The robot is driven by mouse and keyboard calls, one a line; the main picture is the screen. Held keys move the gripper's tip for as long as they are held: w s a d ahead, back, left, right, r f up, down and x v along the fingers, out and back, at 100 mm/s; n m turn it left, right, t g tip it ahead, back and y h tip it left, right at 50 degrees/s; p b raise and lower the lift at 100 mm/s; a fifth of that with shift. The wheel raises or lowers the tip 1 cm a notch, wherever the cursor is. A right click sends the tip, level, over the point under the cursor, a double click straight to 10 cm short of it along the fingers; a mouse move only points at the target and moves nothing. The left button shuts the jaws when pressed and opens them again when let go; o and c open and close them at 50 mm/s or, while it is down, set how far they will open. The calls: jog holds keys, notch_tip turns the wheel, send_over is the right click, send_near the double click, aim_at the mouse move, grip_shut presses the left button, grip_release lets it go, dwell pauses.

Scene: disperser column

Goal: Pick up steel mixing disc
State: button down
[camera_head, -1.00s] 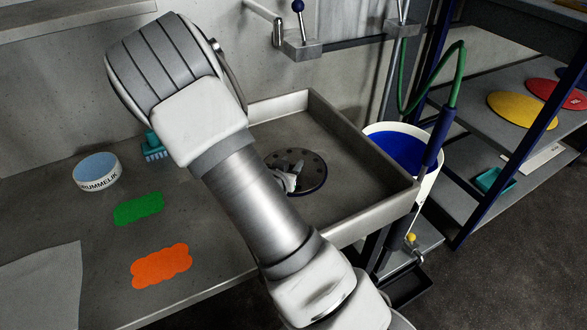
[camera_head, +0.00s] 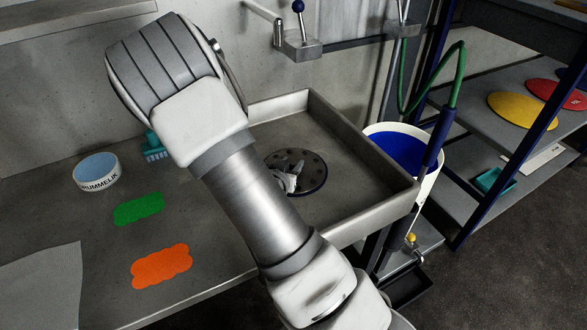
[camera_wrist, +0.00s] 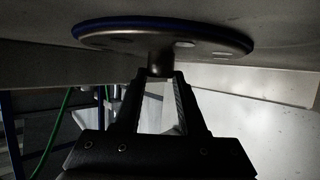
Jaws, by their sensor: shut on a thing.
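The steel mixing disc (camera_head: 314,177) is round and grey with holes around it and a dark blue rim. In the head view it shows inside the sink-like tray (camera_head: 362,218), partly hidden by my arm. In the wrist view the disc (camera_wrist: 165,30) is seen edge-on with a short dark hub at its middle. My gripper (camera_wrist: 160,76) is shut on this hub, with a finger on each side. In the head view part of my gripper (camera_head: 292,182) shows over the disc. I cannot tell whether the disc touches the tray floor.
A blue-and-white bucket (camera_head: 400,150) stands right of the tray, near a green hose (camera_head: 458,75). A small round tin (camera_head: 97,172), a teal brush (camera_head: 155,147), a green cloth (camera_head: 138,209) and an orange cloth (camera_head: 162,266) lie on the left counter. Shelves stand at right.

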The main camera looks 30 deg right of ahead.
jog(key=shift+r, duration=0.1)
jog(key=shift+r, duration=0.45)
notch_tip(320, 180, up, 4)
jog(key=shift+f+p, duration=0.1)
jog(key=shift+p, duration=0.8)
jog(key=s+d+r, duration=0.6)
jog(key=d, duration=0.4)
jog(key=shift+p, duration=0.4)
